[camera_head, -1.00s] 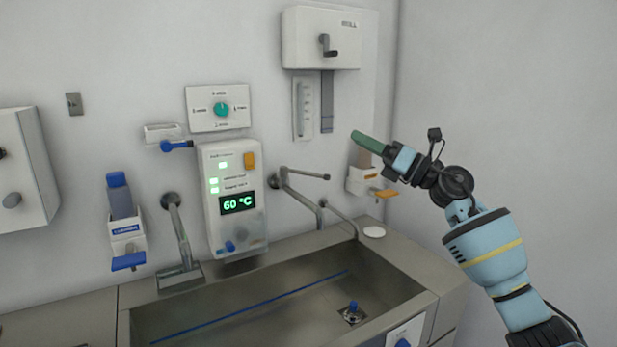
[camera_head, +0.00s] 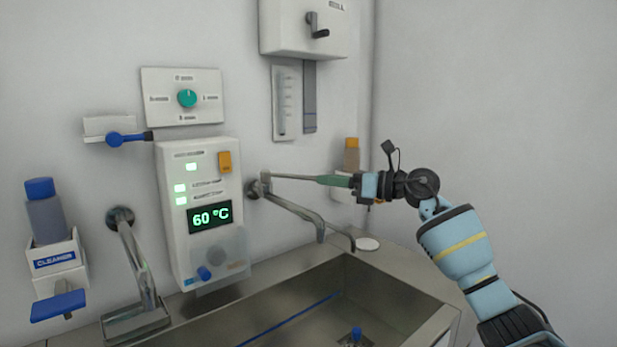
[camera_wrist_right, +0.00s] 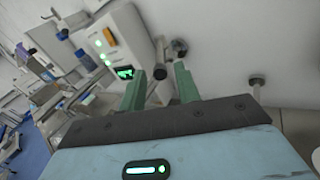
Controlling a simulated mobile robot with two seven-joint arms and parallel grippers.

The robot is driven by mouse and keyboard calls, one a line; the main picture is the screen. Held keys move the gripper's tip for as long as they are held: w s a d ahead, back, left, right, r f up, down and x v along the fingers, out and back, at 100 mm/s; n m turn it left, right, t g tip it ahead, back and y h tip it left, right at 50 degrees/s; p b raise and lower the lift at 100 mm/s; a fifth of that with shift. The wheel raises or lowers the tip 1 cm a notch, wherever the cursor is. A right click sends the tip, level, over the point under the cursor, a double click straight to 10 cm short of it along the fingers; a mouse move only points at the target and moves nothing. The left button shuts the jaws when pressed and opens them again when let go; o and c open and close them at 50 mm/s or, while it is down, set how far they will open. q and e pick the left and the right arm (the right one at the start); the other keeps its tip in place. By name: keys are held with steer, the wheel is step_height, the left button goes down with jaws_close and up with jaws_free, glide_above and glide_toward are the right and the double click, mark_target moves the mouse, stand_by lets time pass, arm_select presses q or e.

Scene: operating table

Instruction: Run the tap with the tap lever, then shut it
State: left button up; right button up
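The tap (camera_head: 298,211) comes out of the wall right of the control panel, its grey spout reaching right over the sink. The thin tap lever (camera_head: 292,177) points right from the top of the tap, roughly level. No water shows at the spout. My right gripper (camera_head: 322,180) is at the free end of the lever, its green fingers overlapping it in the head view. In the right wrist view its two green fingers (camera_wrist_right: 160,88) stand apart, with the lever's grey end (camera_wrist_right: 160,72) showing between them. Contact cannot be told. My left gripper is not in view.
The steel sink (camera_head: 395,290) lies below. A control panel (camera_head: 177,245) reading 60 °C hangs left of the tap, with a second spout (camera_head: 133,250) and a cleaner bottle (camera_head: 46,218) farther left. An orange-capped bottle (camera_head: 351,158) stands behind my right gripper.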

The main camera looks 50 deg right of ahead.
mark_target(308, 178)
steer(key=p+x, duration=0.1)
steer(key=x, duration=0.5)
steer(key=shift+d, duration=0.1)
jaws_close()
